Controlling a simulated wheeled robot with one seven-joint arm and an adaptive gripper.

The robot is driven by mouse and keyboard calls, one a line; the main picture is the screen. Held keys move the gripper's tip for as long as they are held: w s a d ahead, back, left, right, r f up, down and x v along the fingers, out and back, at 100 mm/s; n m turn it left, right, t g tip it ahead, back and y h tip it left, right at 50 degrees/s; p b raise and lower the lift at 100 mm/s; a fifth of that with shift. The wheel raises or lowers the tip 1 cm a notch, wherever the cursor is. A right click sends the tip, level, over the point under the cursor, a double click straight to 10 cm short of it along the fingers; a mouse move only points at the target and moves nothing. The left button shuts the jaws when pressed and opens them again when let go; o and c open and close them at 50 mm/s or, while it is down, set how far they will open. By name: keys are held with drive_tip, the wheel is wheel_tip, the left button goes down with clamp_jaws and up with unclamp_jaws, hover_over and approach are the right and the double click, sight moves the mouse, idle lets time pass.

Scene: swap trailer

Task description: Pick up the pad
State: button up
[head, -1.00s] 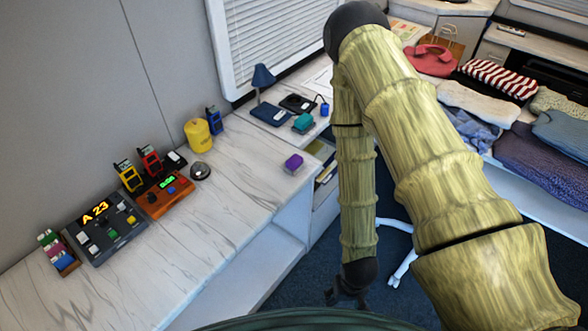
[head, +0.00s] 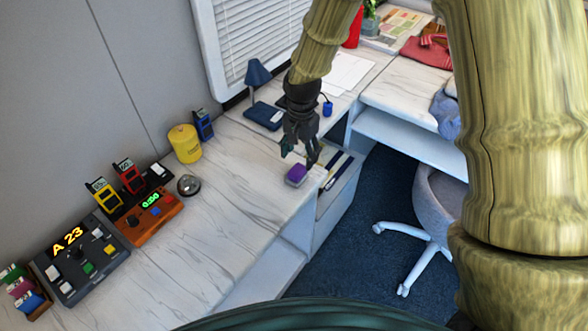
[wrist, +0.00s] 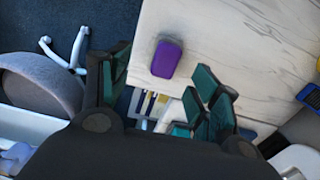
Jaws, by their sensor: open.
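A small purple pad (head: 297,174) with a greyish lower edge lies on the white marbled counter (head: 235,205), near its front edge. My gripper (head: 299,156) is open and empty, pointing down just above and behind the pad in the head view. In the wrist view the purple pad (wrist: 167,59) lies beyond the fingertips, across the gap between the teal-lined fingers (wrist: 163,80). The fingers appear apart from it. A teal block seen earlier near the lamp is now hidden behind my gripper.
An open drawer (head: 338,178) with pens sits right of the pad. A blue lamp (head: 258,75), a blue cup (head: 327,108), a yellow canister (head: 185,143) and a bell (head: 189,185) stand around. An office chair (head: 440,205) stands on the floor. The counter left of the pad is clear.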

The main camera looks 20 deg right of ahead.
sight(297, 169)
drive_tip(key=shift+w+f+p, duration=0.3)
drive_tip(key=shift+f+p, duration=0.15)
drive_tip(key=shift+f, duration=1.05)
drive_tip(key=shift+w+f+p, duration=0.25)
drive_tip(key=shift+f+p, duration=0.2)
drive_tip(key=shift+f, duration=1.05)
drive_tip(key=shift+w+f+p, duration=0.3)
drive_tip(key=shift+f+p, duration=0.15)
drive_tip(key=shift+f, duration=1.05)
drive_tip(key=c, duration=1.2)
drive_tip(key=shift+r, duration=0.1)
drive_tip(key=shift+r+b, duration=0.55)
drive_tip(key=shift+r, duration=0.6)
drive_tip(key=s+a+r+b, duration=0.1)
drive_tip(key=s, duration=0.4)
drive_tip(key=s+a+b, duration=0.1)
drive_tip(key=s+a, duration=0.1)
drive_tip(key=s, duration=0.3)
drive_tip(key=s+a+r+b, duration=0.1)
drive_tip(key=s, duration=0.4)
drive_tip(key=shift+s+a+r+b, duration=0.2)
drive_tip(key=shift+a+r+b, duration=0.1)
drive_tip(key=shift+b, duration=0.1)
